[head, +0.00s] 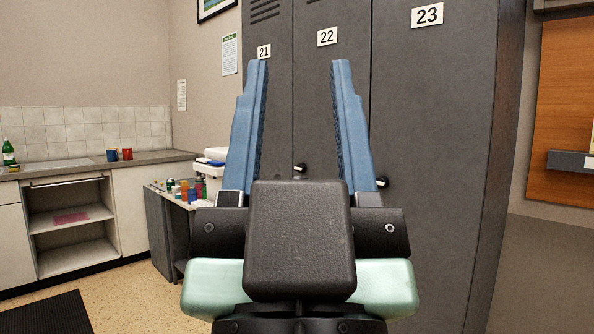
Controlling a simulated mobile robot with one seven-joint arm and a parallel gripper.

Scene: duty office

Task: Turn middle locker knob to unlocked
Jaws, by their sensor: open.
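The middle locker (327,90) is a dark grey door with a "22" plate. Its small dark knob (300,168) sits at the door's left edge, with a bright highlight on it. The knob shows between the two blue fingers of my gripper (298,66), just above the dark gripper body. My gripper is open and empty, with its fingers pointing up in the picture. I cannot tell how far the knob is from the fingers or which way it is turned. The lower part of the locker is hidden behind my gripper.
Locker 23 (440,120) is on the right, with its knob (382,182) beside my right finger. Locker 21 (268,90) is on the left, partly covered by my left finger. A low table (172,197) with coloured containers stands left of the lockers.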

